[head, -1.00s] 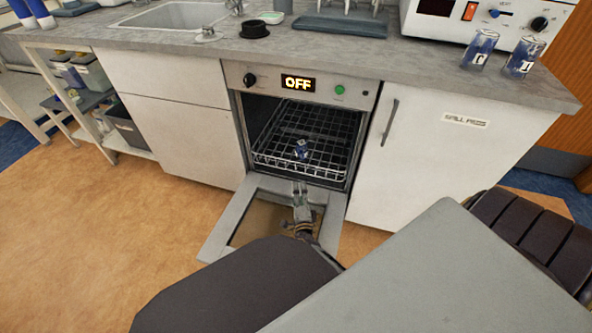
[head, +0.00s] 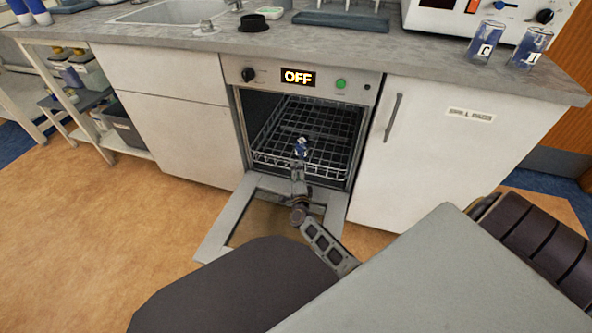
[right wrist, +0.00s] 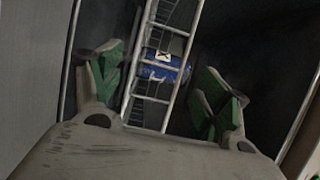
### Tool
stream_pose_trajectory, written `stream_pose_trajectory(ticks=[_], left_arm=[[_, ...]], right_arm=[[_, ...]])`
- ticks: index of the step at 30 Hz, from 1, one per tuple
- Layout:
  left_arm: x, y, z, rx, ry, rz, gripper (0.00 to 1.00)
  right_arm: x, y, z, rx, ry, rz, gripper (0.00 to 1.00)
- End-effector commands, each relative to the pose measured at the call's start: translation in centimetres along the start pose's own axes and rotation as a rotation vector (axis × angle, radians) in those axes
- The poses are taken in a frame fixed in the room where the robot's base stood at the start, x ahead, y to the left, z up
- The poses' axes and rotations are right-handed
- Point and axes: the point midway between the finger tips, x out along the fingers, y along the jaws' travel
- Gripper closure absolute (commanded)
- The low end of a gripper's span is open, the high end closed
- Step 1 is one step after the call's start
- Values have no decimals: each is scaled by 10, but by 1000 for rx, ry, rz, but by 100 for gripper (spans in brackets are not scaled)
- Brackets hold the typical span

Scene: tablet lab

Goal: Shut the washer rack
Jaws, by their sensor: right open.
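The washer (head: 235,73) is set under the counter, its door (head: 222,222) folded down open. Its wire rack (head: 268,158) is in the cavity, its front edge near the opening; I cannot tell how far out it sits. A blue labelled jar (head: 301,143) is in the rack. My right gripper (head: 299,173) is above the open door, at the rack's front. In the right wrist view my right gripper (right wrist: 160,88) is open, with rack wires (right wrist: 142,62) and the jar (right wrist: 168,69) showing between its fingers. Contact with the rack is unclear. My left gripper is out of view.
The counter (head: 420,75) above holds two blue labelled jars (head: 485,43) at the right. White cabinets flank the washer; the right one (head: 415,150) has a vertical handle. Floor (head: 110,240) left of the door is clear.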

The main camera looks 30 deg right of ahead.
Motion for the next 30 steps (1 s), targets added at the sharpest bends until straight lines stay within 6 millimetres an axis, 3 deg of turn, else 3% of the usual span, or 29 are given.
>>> stream_pose_trajectory(ticks=[9, 21, 30], left_arm=[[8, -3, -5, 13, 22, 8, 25], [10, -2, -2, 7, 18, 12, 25], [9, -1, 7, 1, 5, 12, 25]], right_arm=[[24, 1, 0, 1, 0, 0, 24], [28, 0, 0, 1, 0, 0, 24], [28, -1, 0, 0, 0, -1, 60]])
